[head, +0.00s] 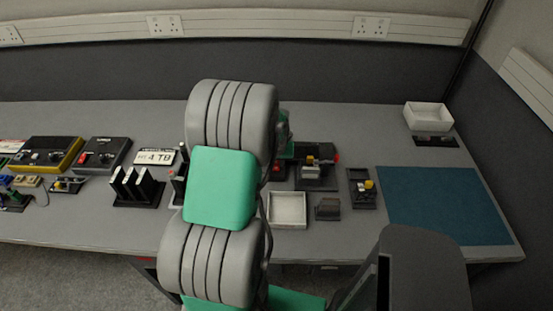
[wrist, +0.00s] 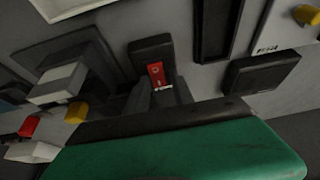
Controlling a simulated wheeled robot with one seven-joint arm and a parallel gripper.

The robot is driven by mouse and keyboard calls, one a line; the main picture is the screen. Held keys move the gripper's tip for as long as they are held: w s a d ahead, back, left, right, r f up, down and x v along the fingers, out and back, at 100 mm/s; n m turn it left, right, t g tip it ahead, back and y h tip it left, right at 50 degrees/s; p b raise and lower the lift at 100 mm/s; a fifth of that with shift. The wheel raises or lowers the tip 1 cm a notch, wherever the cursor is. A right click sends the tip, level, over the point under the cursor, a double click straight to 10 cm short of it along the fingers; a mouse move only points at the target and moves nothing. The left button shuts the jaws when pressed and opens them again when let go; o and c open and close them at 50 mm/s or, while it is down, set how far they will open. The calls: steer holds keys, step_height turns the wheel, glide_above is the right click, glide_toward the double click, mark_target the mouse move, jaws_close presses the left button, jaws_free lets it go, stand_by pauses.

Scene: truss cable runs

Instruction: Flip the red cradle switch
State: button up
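In the wrist view, a small red switch (wrist: 156,74) with a pale mark at its lower end sits on a dark block, just beyond my gripper. I take it for the red cradle switch. My gripper (wrist: 165,98) shows mainly as a wide green and black body across the bottom. Its fingertips are dark and hard to separate from the block, so their opening and any contact with the switch are unclear. In the head view, my grey and green arm covers the middle of the bench and hides the gripper and most of this area.
In the head view, a white tray (head: 287,210) and black devices stand right of my arm. A black slotted rack (head: 138,187) stands left. A blue mat (head: 445,205) lies clear at right, below a white bin (head: 428,116). A partition runs behind the bench.

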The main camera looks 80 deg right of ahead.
jaws_close()
steer(key=shift+w+d+r+y+p, duration=0.15)
steer(key=shift+d+y+p, duration=0.25)
steer(key=shift+y, duration=0.5)
steer(key=shift+d+g+y, duration=0.2)
steer(key=shift+g+y, duration=0.3)
steer(key=shift+y, duration=0.8)
steer(key=shift+o, duration=0.5)
jaws_free()
steer(key=shift+w, duration=0.2)
steer(key=shift+o, duration=1.2)
steer(key=shift+s, duration=0.25)
